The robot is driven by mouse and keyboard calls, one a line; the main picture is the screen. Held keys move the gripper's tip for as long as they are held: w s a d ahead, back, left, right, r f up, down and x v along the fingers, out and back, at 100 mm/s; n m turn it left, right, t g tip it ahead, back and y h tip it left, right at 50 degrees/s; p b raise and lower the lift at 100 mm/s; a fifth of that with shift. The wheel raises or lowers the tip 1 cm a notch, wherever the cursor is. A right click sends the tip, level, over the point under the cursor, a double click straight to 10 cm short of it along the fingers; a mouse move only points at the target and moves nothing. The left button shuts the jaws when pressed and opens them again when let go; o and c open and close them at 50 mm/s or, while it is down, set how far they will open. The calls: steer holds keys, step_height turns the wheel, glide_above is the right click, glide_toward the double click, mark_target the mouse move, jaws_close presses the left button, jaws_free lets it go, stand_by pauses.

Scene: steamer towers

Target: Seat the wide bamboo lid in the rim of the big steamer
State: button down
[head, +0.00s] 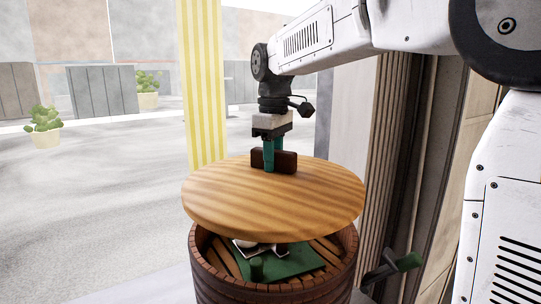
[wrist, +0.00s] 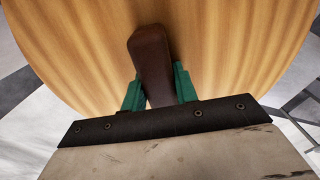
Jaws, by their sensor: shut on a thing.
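The wide bamboo lid (head: 225,200) is a round, striped wooden disc with a dark brown bar handle (head: 290,161). My gripper (head: 273,168) has green fingers shut on that handle and holds the lid above the big steamer (head: 275,292). In the wrist view the lid (wrist: 80,50) fills most of the picture, and the handle (wrist: 150,60) runs between the fingers of my gripper (wrist: 160,92). The steamer is a dark brown slatted tub, open below the lid, with a visible gap at the front. The lid hides the back of its rim.
Inside the steamer lie a green sheet (head: 290,265) and pale items (head: 250,246), partly hidden by the lid. A yellow striped post (head: 203,80) rises behind. Open floor lies to the left.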

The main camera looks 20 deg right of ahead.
stand_by(0.3)
steer(key=shift+s+f, duration=0.1)
steer(key=shift+f, duration=2.35)
steer(key=shift+f, duration=0.25)
steer(key=shift+f, duration=1.45)
steer(key=shift+f, duration=0.9)
steer(key=c, duration=1)
jaws_free()
steer(key=shift+f, duration=0.1)
steer(key=shift+c, duration=1)
